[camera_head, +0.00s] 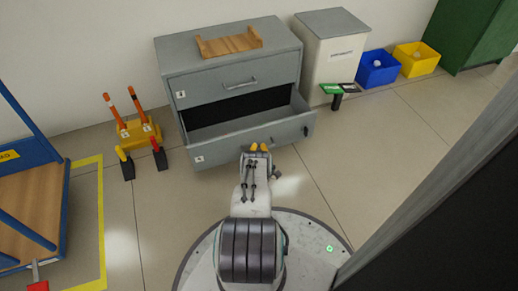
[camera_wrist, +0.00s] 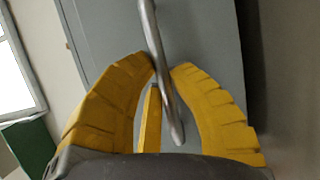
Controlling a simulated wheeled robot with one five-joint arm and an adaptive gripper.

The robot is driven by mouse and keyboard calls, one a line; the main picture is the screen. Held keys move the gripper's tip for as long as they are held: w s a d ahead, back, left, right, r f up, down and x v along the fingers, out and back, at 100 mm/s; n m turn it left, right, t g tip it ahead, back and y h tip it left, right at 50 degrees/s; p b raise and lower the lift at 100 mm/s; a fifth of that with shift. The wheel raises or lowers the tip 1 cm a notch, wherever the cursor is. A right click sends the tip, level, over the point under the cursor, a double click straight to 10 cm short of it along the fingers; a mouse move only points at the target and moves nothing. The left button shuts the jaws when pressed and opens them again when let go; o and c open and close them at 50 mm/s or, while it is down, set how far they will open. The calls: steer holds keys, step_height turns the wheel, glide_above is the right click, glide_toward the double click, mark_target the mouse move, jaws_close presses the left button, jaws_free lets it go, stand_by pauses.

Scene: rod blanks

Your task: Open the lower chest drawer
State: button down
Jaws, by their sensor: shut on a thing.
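The grey chest (camera_head: 170,58) stands against the wall. Its upper drawer (camera_head: 210,88) is closed, with a bar handle on its front. The lower drawer (camera_head: 221,152) is pulled out, and its dark inside shows. My gripper (camera_head: 259,148) is at the front of the lower drawer. In the wrist view my yellow fingers (camera_wrist: 163,72) are shut around a metal bar handle (camera_wrist: 152,35), which crosses between them before a grey face. In the head view my gripper hides that handle.
A wooden tray (camera_head: 230,42) lies on the chest. A white bin (camera_head: 335,62), a blue box (camera_head: 378,72) and a yellow box (camera_head: 416,62) stand to the right. A yellow rack with orange rods (camera_head: 139,131) stands left. The floor (camera_head: 400,125) at right is clear.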

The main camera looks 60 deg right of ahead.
stand_by(0.3)
steer(key=c, duration=1.1)
jaws_free()
steer(key=shift+r, duration=0.1)
